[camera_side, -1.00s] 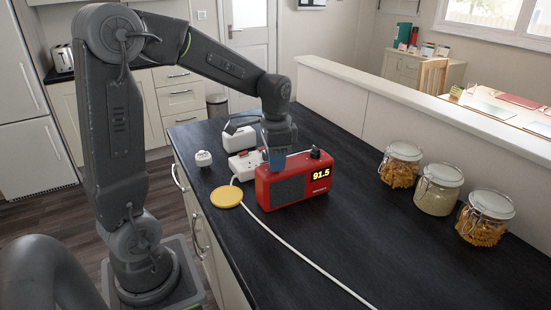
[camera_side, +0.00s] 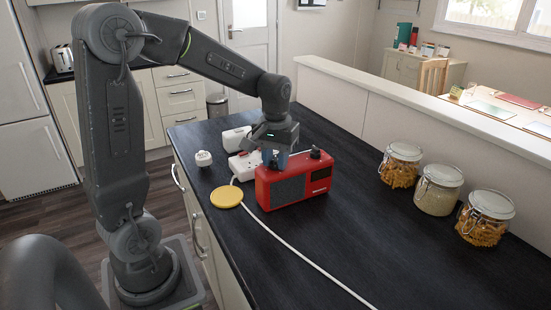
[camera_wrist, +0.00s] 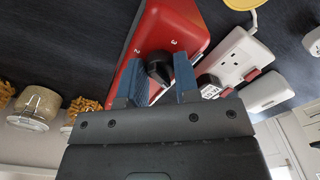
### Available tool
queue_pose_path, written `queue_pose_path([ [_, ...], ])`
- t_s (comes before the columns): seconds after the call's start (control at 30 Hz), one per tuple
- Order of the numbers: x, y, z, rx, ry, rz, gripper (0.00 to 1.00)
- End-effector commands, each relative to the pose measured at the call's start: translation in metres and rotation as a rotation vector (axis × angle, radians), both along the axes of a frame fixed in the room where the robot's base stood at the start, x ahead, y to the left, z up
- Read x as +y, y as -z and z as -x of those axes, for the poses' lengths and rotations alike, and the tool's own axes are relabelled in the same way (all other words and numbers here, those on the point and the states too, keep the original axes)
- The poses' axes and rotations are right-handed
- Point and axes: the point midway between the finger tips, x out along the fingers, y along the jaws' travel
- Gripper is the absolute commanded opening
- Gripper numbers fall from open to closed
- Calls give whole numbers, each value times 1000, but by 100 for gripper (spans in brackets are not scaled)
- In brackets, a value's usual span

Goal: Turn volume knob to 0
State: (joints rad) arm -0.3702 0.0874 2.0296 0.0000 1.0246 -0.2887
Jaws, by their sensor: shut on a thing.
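The red radio (camera_side: 320,178) stands on the dark counter with a grey speaker grille on its front. Its display, at the right of the front, is dark. My gripper (camera_side: 275,160) points down over the left part of the radio's top. In the wrist view, my gripper's two blue fingers (camera_wrist: 158,80) are shut on the black volume knob (camera_wrist: 158,68), one on each side. Markings 2 and 3 show on the red top beside it; the knob's pointer cannot be read. In the side view this knob is hidden by the fingers. Another black knob (camera_side: 315,153) sits at the top's right end.
A white power strip (camera_side: 243,165) lies close behind the radio's left side. A yellow disc (camera_side: 226,197) lies in front of it, and a white cable (camera_side: 290,247) crosses the counter. A white plug (camera_side: 203,158) is at left. Several glass jars (camera_side: 439,190) stand right.

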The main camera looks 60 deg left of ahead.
Motion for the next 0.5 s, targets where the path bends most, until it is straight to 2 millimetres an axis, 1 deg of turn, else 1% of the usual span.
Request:
queue_pose_path([
  [0.2, 0, -1, 0, -2, -193, 0, 6],
  [0.5, 0, -1, 0, -1, -393, 0, 6],
])
